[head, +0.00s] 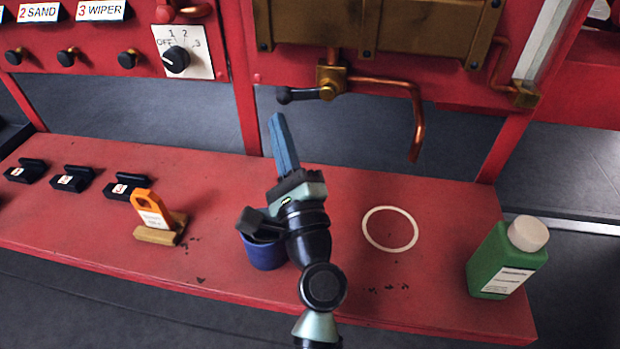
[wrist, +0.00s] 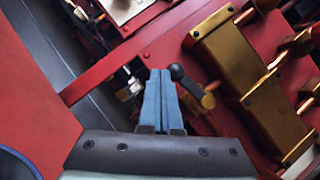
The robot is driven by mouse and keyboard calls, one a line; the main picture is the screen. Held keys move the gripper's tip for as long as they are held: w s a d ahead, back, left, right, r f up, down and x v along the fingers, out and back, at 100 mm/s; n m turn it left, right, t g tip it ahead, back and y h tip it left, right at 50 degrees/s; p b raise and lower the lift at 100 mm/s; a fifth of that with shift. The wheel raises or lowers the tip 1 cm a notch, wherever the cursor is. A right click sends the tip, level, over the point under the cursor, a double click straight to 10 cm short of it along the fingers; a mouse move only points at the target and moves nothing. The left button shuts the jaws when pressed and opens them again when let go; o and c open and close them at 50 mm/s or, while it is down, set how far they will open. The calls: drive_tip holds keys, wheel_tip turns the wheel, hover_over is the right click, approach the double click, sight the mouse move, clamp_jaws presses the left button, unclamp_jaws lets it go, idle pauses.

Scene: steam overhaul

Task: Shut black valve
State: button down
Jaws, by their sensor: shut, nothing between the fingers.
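The black valve (head: 300,94) is a black lever handle on a brass body (head: 330,80), below a large brass box. The lever points left, roughly level. In the wrist view the black handle (wrist: 178,73) shows just right of my fingertips. My gripper (head: 276,118) has blue fingers, shut and empty. A bent copper pipe (head: 415,110) runs from the valve to the right and ends pointing down.
A red shelf (head: 100,215) lies below. On it are a blue cup (head: 263,254), partly hidden by my arm, a white ring mark (head: 390,230), a green bottle (head: 505,262), an orange tag on a stand (head: 152,210) and black blocks (head: 75,178). A rotary switch (head: 177,58) is at upper left.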

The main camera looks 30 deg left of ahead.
drive_tip(key=b+v, duration=0.1)
drive_tip(key=v, duration=0.9)
drive_tip(key=shift+b, duration=0.4)
drive_tip(key=shift+f, duration=0.1)
